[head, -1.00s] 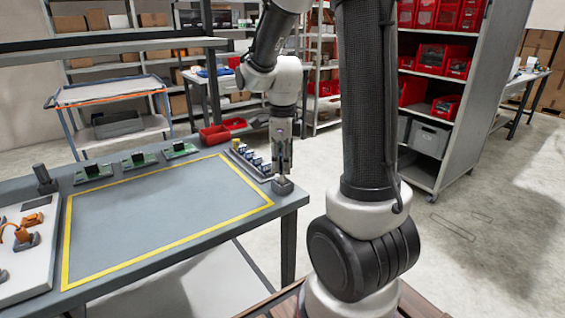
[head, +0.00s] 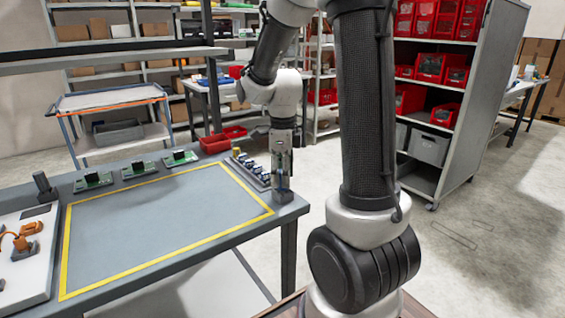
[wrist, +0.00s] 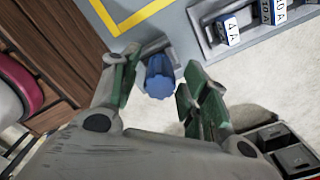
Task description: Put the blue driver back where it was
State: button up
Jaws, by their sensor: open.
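The blue driver (wrist: 159,78) stands at the table's near right corner, its ribbed blue handle seen from above in the wrist view. A grey square holder (wrist: 150,47) shows beside its base; the holder also shows in the head view (head: 284,198). My gripper (wrist: 160,66) is open, with one finger on each side of the handle. Whether either finger touches it, I cannot tell. In the head view my gripper (head: 282,183) points down just above the holder, and its fingers largely hide the driver.
A rack of small labelled blue-and-white pieces (head: 251,170) stands close behind the holder. The yellow-outlined area (head: 165,225) of the table is clear. Green boards (head: 138,168) line the back edge. A white tray (head: 30,270) with orange parts lies at left.

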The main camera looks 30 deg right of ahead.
notch_tip(320, 180, up, 12)
jog(key=s+a+n+t, duration=0.1)
jog(key=s+n+t, duration=0.1)
jog(key=s+n, duration=0.6)
jog(key=s+a+r+n+t, duration=0.1)
jog(key=s+n, duration=0.7)
jog(key=n, duration=1)
jog(key=shift+s+a+r+n+t, duration=0.2)
jog(key=shift+s+a+n+t, duration=0.1)
jog(key=shift+a+t, duration=0.35)
